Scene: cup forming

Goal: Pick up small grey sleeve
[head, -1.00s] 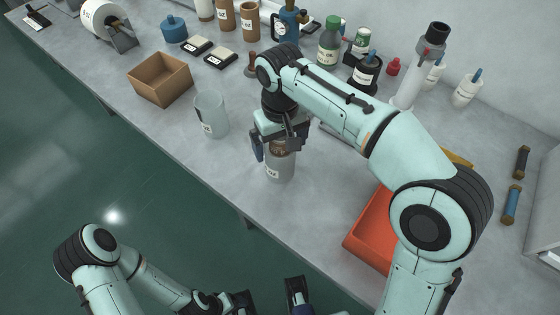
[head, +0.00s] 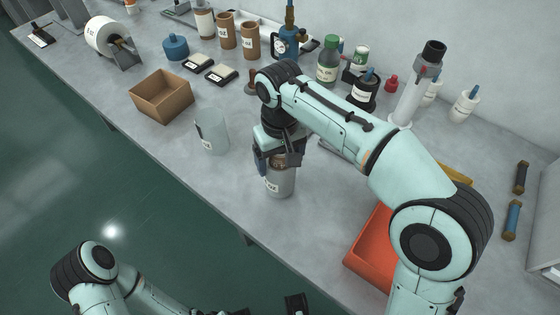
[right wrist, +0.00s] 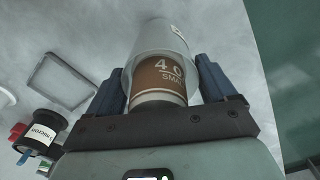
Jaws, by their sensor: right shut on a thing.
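The sleeve's base looks to rest on the bench. My left gripper (head: 268,306) is only partly in view at the bottom edge, well off the bench, and its jaws are cut off.
A clear beaker (head: 211,132) stands left of the sleeve, with an open cardboard box (head: 162,96) beyond it. An orange tray (head: 370,250) lies to the right, partly behind my arm. Several bottles, including a green-capped one (head: 328,62), line the back. The bench front by the sleeve is clear.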

